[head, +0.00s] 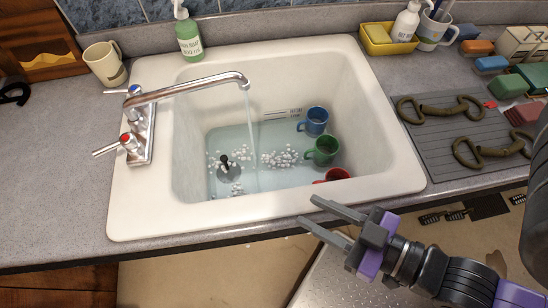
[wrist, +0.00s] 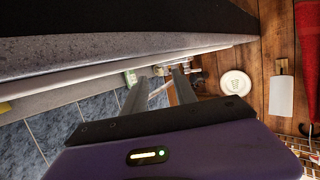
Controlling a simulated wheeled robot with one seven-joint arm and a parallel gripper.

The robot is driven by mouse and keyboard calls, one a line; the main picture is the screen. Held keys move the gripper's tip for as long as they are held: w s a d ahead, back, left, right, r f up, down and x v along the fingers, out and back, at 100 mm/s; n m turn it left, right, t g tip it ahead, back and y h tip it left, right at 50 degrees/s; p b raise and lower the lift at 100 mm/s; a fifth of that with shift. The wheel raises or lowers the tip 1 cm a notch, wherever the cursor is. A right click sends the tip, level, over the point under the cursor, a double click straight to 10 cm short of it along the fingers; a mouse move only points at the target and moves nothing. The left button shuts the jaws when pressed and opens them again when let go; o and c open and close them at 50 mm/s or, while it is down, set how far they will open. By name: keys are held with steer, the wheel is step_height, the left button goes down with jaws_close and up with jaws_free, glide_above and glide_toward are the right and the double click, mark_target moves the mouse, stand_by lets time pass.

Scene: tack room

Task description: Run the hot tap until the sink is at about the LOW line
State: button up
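A white sink (head: 150,205) is set in the grey counter, with shallow water (head: 255,140) and white suds in it. A chrome faucet (head: 190,90) spans its left side, and a thin stream falls from the spout. The tap with the red mark (head: 126,142) is nearer me; the blue-marked tap (head: 134,90) is farther back. Level lines (head: 283,113) show on the far inner wall, too small to read, close above the water. My gripper (head: 318,216) is open and empty in front of the sink's near edge; its fingers also show in the wrist view (wrist: 158,90).
Blue (head: 314,121), green (head: 323,151) and red (head: 338,174) mugs and a dark stopper (head: 229,168) are in the basin. A cream mug (head: 105,63) and soap bottle (head: 188,35) stand behind. A grey mat (head: 455,155) with bits lies right. The left counter is mostly clear.

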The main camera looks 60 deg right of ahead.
jaws_close()
steer(key=w+a+r+n+y, duration=0.1)
steer(key=w+a, duration=0.1)
steer(key=w, duration=0.1)
steer(key=w+a+r+n+t+y, duration=0.1)
steer(key=w+a+y, duration=0.1)
steer(key=w+a, duration=0.1)
steer(key=w+a+r+n+t+y, duration=0.1)
steer(key=w+a+n, duration=0.1)
steer(key=w+a, duration=0.1)
steer(key=shift+y, duration=0.4)
steer(key=w+a+r+n+b, duration=0.1)
steer(key=w+a+r+n, duration=0.1)
steer(key=w+a+n, duration=0.65)
steer(key=w+a+r+n, duration=0.2)
steer(key=w+a+n, duration=0.4)
steer(key=a+n, duration=0.6)
steer(key=n+g+h, duration=0.2)
steer(key=n+h, duration=0.6)
steer(key=h, duration=0.2)
glide_toward(114, 148)
steer(key=w, duration=0.2)
steer(key=w+f, duration=0.1)
steer(key=w, duration=0.4)
steer(key=shift+d+f, duration=0.15)
steer(key=shift+d, duration=0.05)
